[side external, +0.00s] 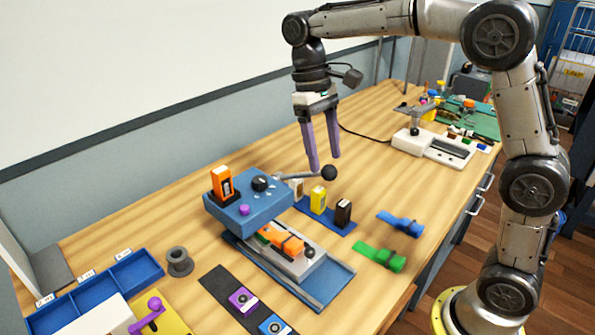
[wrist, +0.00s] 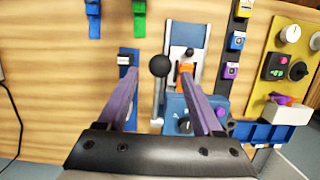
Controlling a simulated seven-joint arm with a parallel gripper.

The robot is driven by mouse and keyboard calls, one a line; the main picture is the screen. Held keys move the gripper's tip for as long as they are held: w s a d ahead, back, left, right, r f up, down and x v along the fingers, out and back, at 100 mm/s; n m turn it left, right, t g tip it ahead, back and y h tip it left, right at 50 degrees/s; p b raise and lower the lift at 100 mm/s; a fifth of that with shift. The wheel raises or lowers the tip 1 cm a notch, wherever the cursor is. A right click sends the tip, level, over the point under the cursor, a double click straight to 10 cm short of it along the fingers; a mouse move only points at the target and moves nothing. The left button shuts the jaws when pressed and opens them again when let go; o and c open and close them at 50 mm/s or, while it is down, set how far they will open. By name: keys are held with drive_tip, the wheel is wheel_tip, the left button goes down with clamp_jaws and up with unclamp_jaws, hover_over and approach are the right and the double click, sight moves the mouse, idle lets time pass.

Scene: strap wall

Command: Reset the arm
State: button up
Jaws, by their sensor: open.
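My gripper (side external: 323,158) hangs pointing down above the wooden table, with its two purple fingers apart and nothing between them in the side view. In the wrist view my gripper (wrist: 163,88) is also open, its fingers spread to either side of a lever with a black ball knob (wrist: 160,66). In the side view the black knob (side external: 329,172) is close to the fingertips; I cannot tell whether they touch. The lever comes from a blue machine (side external: 250,208) that carries an orange block (side external: 221,181) on top. My arm is bent over the table.
A blue strip (side external: 338,224) with upright blocks, including a yellow one (side external: 318,199), stands beside the machine. Blue (side external: 400,222) and green (side external: 378,256) straps lie near the front edge. A blue tray (side external: 133,272) and grey spool (side external: 179,262) are left. Table beyond the machine is mostly clear.

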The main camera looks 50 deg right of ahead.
drive_tip(key=shift+t, duration=0.6)
drive_tip(key=s+r, duration=0.1)
drive_tip(key=r, duration=0.1)
drive_tip(key=s+r, duration=0.1)
drive_tip(key=r, duration=0.1)
drive_tip(key=shift+s+d, duration=0.25)
drive_tip(key=shift+s, duration=0.1)
drive_tip(key=s+d+r+t, duration=0.1)
drive_tip(key=s+r+t, duration=0.15)
drive_tip(key=s, duration=0.55)
drive_tip(key=s+f+t, duration=0.4)
drive_tip(key=s+f, duration=0.4)
drive_tip(key=s, duration=0.1)
drive_tip(key=shift+s+d+f+t, duration=0.3)
drive_tip(key=shift+d+t, duration=0.05)
drive_tip(key=shift+d, duration=0.05)
drive_tip(key=shift+c, duration=0.3)
